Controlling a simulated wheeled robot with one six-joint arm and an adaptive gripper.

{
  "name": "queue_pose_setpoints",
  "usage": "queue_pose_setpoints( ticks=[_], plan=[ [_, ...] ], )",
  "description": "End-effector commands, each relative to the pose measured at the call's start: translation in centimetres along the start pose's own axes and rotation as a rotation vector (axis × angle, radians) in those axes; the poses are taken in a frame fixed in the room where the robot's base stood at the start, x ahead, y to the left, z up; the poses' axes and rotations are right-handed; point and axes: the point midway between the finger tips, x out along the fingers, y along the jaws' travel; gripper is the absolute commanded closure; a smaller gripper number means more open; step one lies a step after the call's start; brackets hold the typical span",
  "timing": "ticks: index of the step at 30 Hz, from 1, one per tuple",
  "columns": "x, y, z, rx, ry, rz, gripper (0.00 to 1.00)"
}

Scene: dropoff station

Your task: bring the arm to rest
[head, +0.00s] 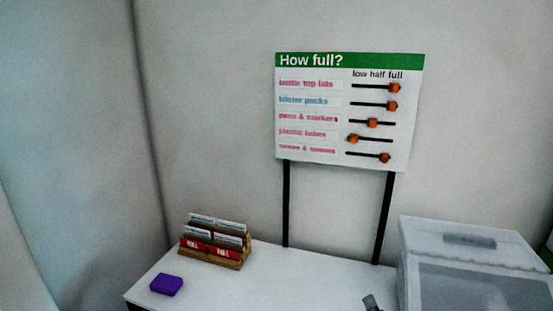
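A small grey tip (371,303) shows at the bottom edge of the head view, in front of the white tabletop. It looks like the end of my gripper, but most of it is cut off by the frame. I cannot tell whether it is open or shut, or whether it holds anything. The rest of my arm is out of view.
The white table (290,285) carries a purple block (166,285) and a wooden card holder (212,260) at left. A "How full?" slider board (345,110) stands on black posts behind. A pale lidded bin (470,250) is at right. The table's middle is clear.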

Motion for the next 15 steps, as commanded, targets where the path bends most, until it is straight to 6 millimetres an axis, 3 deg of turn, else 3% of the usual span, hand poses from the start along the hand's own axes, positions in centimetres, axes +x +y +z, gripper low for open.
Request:
queue_pose_setpoints(
  ticks=[1, 6, 15],
  plan=[
    [-1.2, 1.5, 1.3, -0.026, -0.007, 0.013, 0.52],
    [-5.4, 5.0, 4.3, -0.132, -0.011, 0.034, 0.52],
    [-13.8, 9.6, 8.6, -0.327, -0.027, 0.065, 0.52]
  ],
)
